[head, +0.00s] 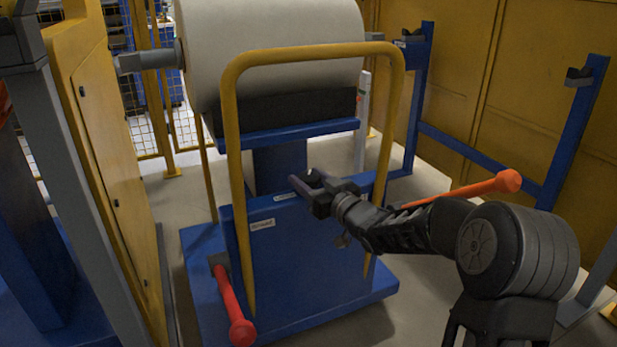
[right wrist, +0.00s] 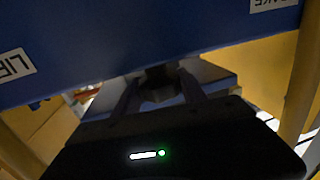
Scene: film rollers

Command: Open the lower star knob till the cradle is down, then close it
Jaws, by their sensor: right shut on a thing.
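The blue lift cart (head: 310,265) stands in the middle of the head view. Its cradle (head: 290,108), a dark pad on a blue plate, sits under a large white film roll (head: 275,50). Whether the roll's weight rests on the cradle I cannot tell. My left gripper is not in view.
A red lever (head: 230,300) sticks out at the cart's front left, and an orange-red bar (head: 470,188) lies behind my arm. Yellow panels (head: 105,150) and blue stands (head: 415,100) flank the cart.

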